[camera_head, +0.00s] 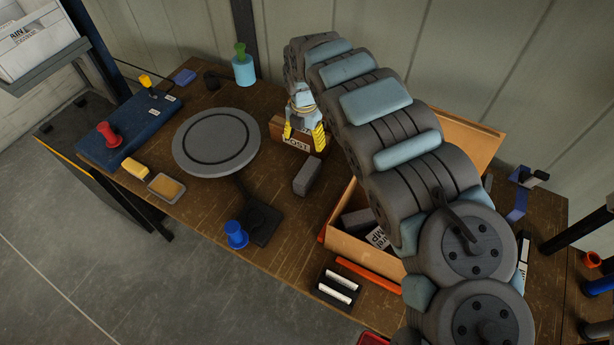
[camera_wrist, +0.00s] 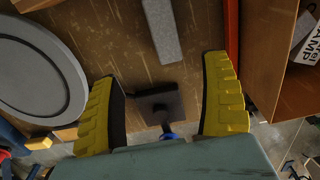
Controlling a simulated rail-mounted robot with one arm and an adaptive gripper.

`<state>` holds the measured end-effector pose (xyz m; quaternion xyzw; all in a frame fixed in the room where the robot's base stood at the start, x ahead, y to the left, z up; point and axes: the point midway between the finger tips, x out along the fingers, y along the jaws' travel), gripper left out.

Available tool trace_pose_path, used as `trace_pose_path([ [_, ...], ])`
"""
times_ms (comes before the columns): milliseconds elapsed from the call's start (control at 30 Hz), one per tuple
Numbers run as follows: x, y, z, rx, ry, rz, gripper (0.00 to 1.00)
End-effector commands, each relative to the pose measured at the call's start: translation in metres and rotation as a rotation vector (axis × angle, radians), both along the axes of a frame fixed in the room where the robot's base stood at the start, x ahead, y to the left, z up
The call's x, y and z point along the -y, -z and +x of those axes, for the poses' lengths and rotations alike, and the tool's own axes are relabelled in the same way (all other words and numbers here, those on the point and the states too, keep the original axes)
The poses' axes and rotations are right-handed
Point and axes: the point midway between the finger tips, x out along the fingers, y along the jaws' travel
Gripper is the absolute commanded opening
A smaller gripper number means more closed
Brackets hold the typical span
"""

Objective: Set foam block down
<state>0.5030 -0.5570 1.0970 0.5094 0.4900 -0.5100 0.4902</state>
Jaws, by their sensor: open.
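A plain grey block (camera_head: 307,176), which looks like the foam block, lies on the wooden table (camera_head: 205,204) between the round grey disc and the open cardboard box. It also shows in the wrist view (camera_wrist: 161,30) at the top middle. My gripper (camera_head: 304,142) is behind the block, near a brown box marked POST (camera_head: 276,127). Its yellow fingers stand wide apart in the wrist view (camera_wrist: 163,85). Nothing is between them, and the block is apart from them.
The round grey disc (camera_head: 216,142) on a stand is left of the block. The open cardboard box (camera_head: 345,245) is to the right. A blue knobbed piece (camera_head: 236,235) and a black tray with white sticks (camera_head: 338,288) are in front. Bare table lies around the block.

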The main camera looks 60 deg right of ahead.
Motion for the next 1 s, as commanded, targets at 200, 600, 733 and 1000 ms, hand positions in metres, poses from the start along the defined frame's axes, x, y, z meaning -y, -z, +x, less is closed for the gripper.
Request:
trace_pose_path([
  [200,-0.002,0.029,0.0,0.0,-0.001,0.003,0.79],
  [600,-0.001,0.072,0.001,0.001,0.0,0.003,0.79],
  [733,-0.002,0.086,0.0,0.0,0.0,0.004,0.79],
  [1000,0.0,0.102,0.0,0.002,0.0,0.0,0.79],
])
